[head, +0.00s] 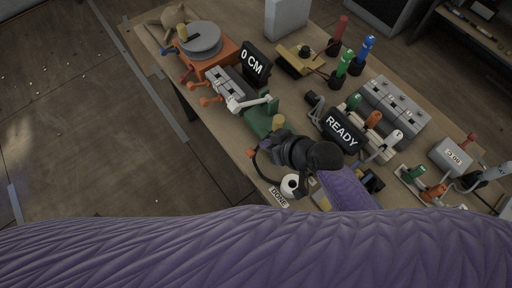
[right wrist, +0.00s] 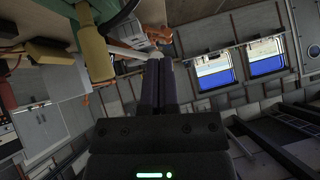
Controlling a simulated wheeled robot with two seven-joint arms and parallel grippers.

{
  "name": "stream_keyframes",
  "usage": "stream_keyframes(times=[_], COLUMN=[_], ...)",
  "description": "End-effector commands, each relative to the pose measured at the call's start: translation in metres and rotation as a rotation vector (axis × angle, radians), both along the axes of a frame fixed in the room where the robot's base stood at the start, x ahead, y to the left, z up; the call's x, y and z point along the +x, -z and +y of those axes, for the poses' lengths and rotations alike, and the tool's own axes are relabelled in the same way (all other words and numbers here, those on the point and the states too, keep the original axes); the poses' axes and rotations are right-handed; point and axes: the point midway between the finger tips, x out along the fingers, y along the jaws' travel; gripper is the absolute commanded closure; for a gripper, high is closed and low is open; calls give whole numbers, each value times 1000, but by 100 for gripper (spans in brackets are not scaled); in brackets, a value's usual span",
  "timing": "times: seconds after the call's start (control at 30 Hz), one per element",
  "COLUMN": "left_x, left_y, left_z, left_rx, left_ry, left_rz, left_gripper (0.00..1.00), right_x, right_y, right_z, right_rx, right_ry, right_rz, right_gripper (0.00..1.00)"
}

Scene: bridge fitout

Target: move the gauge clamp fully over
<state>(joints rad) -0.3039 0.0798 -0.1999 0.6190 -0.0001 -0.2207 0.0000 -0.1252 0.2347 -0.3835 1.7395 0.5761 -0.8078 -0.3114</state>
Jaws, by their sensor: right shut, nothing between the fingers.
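A grey gauge device (head: 228,88) with orange-knobbed levers and a white lever arm lies on the table beside a black display reading "0 CM" (head: 255,63). I cannot tell which part is the clamp. A green block (head: 262,118) with a yellow knob (head: 278,122) sits at its near end. My right gripper (head: 262,150) is just in front of the green block. In the right wrist view its fingers (right wrist: 158,62) are shut and empty, with a yellow handle (right wrist: 92,45) to their left. Whether they touch anything is unclear. My left gripper is not in view.
A white round button (head: 290,185) by a "DONE" label (head: 279,198) lies close to my right wrist. A "READY" display (head: 341,130), levers and colored handles crowd the right. An orange base with a grey disc (head: 201,40) stands at the far left. Floor lies left of the table.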

Motion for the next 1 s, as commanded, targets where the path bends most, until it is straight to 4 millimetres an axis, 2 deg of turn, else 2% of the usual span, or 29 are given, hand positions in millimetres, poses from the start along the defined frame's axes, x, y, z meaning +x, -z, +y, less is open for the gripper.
stream_keyframes(times=[0.03, 0.2, 0.4, 0.57, 1.0], left_x=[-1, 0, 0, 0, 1], left_y=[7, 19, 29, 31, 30], left_z=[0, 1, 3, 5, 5], left_rx=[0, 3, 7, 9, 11], left_ry=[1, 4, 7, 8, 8], left_rz=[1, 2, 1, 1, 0], left_gripper=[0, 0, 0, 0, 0], right_x=[6, 23, 19, 18, 18], right_y=[10, 36, 65, 71, 72], right_z=[6, 25, 29, 30, 29], right_rx=[1, 1, -2, -2, -14], right_ry=[1, 0, 0, 0, 0], right_rz=[0, 1, 2, 1, -8], right_gripper=[100, 100, 100, 100, 100])
